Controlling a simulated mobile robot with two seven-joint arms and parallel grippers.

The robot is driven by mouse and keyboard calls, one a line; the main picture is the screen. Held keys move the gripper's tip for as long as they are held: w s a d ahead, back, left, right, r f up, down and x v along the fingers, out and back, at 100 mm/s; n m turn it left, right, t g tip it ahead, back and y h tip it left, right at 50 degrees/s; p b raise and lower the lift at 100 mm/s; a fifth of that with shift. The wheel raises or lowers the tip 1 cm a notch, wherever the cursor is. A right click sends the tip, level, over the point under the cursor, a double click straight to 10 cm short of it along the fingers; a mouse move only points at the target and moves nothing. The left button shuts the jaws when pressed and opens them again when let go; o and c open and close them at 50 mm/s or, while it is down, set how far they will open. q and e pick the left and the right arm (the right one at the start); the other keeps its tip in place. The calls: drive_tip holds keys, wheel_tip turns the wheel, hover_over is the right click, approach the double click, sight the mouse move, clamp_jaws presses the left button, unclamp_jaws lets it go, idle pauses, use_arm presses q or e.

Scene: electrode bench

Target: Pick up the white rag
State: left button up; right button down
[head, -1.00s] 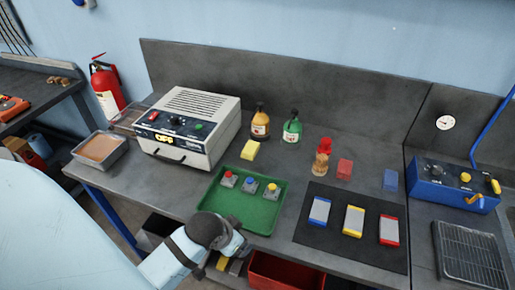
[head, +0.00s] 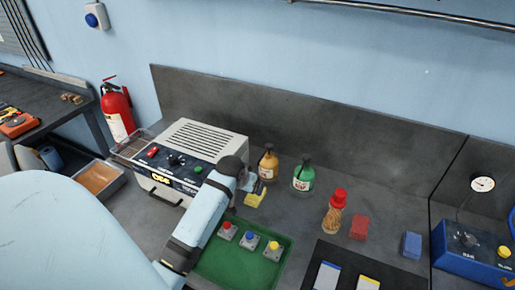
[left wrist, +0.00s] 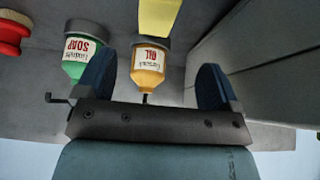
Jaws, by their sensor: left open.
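I see no white rag in either view. My left gripper (head: 251,184) is over the bench beside the grey box with dials, close to a yellow block (head: 256,198). In the left wrist view, the fingers of the left gripper (left wrist: 152,82) are spread apart with nothing held between them. An amber oil bottle (left wrist: 148,60) shows in the gap between the fingers, beyond them. The yellow block also shows at the top of the left wrist view (left wrist: 158,14). My right gripper is not in view.
A green soap bottle (head: 303,176) stands right of the oil bottle. The grey box (head: 205,143) is left of the gripper. A green tray (head: 222,265) with buttons lies in front. A red-capped jar (head: 335,212) and red block (head: 359,227) stand further right.

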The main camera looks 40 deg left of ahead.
use_arm(q)
hover_over(250, 199)
wheel_tip(250, 199, down, 4)
drive_tip(key=shift+f, duration=0.1)
drive_tip(key=shift+w+p+x, duration=0.2)
drive_tip(key=shift+p+x, duration=0.6)
drive_tip(key=shift+x, duration=2.25)
drive_tip(key=shift+d, duration=0.15)
drive_tip(key=shift+c, duration=0.4)
drive_tip(key=c, duration=0.9)
